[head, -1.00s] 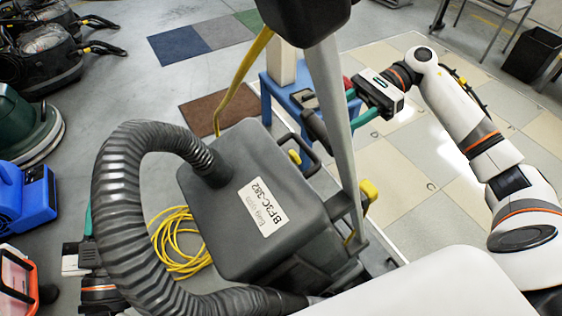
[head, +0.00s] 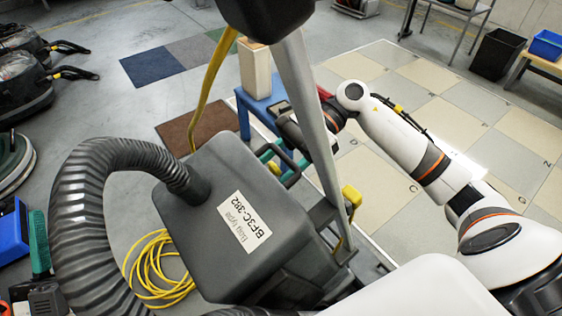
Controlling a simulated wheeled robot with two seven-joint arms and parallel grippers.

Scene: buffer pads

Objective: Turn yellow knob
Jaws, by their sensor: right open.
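A small yellow knob (head: 274,168) shows at the far right edge of the grey machine (head: 190,235), beside a black loop handle. My right gripper (head: 279,165) is open. Its teal fingers show on either side of the knob in the picture; I cannot tell whether they touch it. The machine's pole and handle partly hide this gripper's body. A larger yellow part (head: 351,197) sits on the machine's right side, near the pole.
A black ribbed hose (head: 80,215) arches over the left of the machine. A yellow cable (head: 155,270) lies coiled on the floor. A blue stool (head: 262,110) with a beige block stands behind the machine. Checkered floor tiles are clear at right.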

